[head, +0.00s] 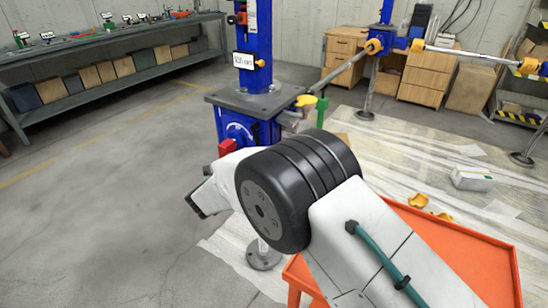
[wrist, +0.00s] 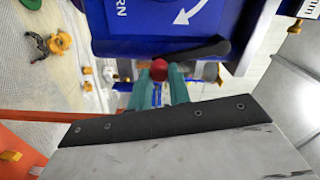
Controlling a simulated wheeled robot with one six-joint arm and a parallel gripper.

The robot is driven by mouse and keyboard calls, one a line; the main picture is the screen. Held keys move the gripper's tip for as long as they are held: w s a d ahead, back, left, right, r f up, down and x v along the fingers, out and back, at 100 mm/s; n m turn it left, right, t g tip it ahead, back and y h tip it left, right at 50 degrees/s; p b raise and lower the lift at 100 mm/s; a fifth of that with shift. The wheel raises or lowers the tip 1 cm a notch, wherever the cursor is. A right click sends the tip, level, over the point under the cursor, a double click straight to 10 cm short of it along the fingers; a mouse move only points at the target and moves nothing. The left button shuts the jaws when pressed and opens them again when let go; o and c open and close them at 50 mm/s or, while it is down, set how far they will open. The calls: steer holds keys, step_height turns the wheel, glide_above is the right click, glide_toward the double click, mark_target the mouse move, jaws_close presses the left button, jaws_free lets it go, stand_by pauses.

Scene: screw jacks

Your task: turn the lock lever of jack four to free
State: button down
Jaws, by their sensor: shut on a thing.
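In the wrist view, my gripper (wrist: 158,80) has two teal fingers closed around a small red ball knob (wrist: 158,69). A black lever arm (wrist: 205,52) runs right from the knob along the edge of a blue housing (wrist: 150,22). The housing bears a white curved arrow and partly cut-off lettering. In the head view, the blue jack (head: 236,122) stands under a dark grey plate with a blue column above. My arm covers its lower part. A white label on the column is too small to read surely.
An orange cart (head: 470,262) stands at the lower right beside my arm. A bar with yellow ends (head: 345,72) leads from the jack to another blue column. A long bench (head: 110,60) lines the back left. The floor at left is clear.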

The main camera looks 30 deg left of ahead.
steer(key=shift+a+f+m, duration=0.15)
steer(key=shift+a+m, duration=0.45)
steer(key=shift+m, duration=0.15)
steer(key=shift+a+f+m, duration=0.15)
steer(key=shift+a+m, duration=0.4)
steer(key=shift+m, duration=0.2)
steer(key=shift+w, duration=0.1)
steer(key=c, duration=1.3)
jaws_free()
steer(key=shift+a, duration=0.1)
steer(key=s, duration=0.7)
steer(key=shift+s+a, duration=0.35)
steer(key=shift+a, duration=0.05)
steer(key=shift+s, duration=0.1)
